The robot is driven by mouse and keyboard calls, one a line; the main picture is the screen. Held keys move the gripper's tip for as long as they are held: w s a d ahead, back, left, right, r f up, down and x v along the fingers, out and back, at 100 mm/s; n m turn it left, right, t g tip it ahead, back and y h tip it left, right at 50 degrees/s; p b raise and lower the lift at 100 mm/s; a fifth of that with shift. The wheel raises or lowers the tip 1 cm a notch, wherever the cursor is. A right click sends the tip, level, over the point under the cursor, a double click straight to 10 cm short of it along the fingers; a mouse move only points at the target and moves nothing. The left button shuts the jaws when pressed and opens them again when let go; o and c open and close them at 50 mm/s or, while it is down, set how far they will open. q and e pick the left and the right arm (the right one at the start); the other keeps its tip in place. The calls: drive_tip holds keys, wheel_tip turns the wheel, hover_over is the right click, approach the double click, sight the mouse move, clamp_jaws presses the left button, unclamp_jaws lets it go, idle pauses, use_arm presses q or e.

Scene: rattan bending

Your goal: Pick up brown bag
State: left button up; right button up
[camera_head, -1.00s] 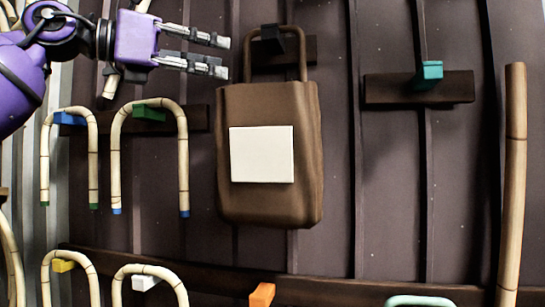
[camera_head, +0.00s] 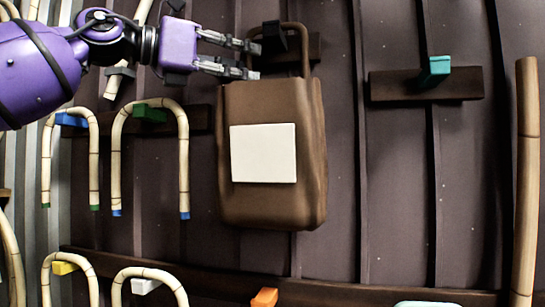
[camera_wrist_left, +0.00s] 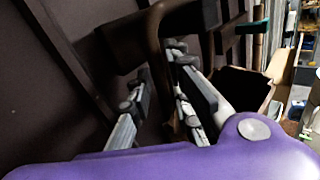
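The brown bag (camera_head: 312,150) hangs upright on the wall by its loop handle (camera_head: 305,55), with a white square label (camera_head: 263,153) on its front. The handle rests over a dark peg (camera_head: 271,36). My left gripper (camera_head: 257,61) is open at the left side of the handle, above the bag's top edge. In the left wrist view the handle (camera_wrist_left: 154,45) shows close to the two spread fingers (camera_wrist_left: 158,92) and seems to run between them. Whether a finger touches it I cannot tell. My right gripper is not in view.
Bent rattan canes hang on coloured pegs at the left, such as a blue peg (camera_head: 72,120) and a green peg (camera_head: 150,114). A straight cane (camera_head: 527,180) stands at the far right. A teal peg (camera_head: 436,69) on a board is empty. The wall right of the bag is mostly clear.

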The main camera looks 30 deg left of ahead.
use_arm(q)
drive_tip(key=shift+c, duration=1.3)
clamp_jaws()
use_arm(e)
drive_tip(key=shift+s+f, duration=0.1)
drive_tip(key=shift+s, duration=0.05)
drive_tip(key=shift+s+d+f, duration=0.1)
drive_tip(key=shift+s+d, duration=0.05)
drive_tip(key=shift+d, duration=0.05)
use_arm(q)
wheel_tip(320, 180, up, 7)
drive_tip(key=b, duration=0.1)
drive_tip(key=s+d+b, duration=0.2)
drive_tip(key=s+d, duration=0.1)
drive_tip(key=s, duration=0.6)
drive_tip(key=s+d+b, duration=0.1)
drive_tip(key=s+d, duration=0.3)
drive_tip(key=s, duration=0.5)
drive_tip(key=shift+s+d+b, duration=0.2)
drive_tip(key=shift+s+b, duration=0.05)
drive_tip(key=shift+b, duration=0.15)
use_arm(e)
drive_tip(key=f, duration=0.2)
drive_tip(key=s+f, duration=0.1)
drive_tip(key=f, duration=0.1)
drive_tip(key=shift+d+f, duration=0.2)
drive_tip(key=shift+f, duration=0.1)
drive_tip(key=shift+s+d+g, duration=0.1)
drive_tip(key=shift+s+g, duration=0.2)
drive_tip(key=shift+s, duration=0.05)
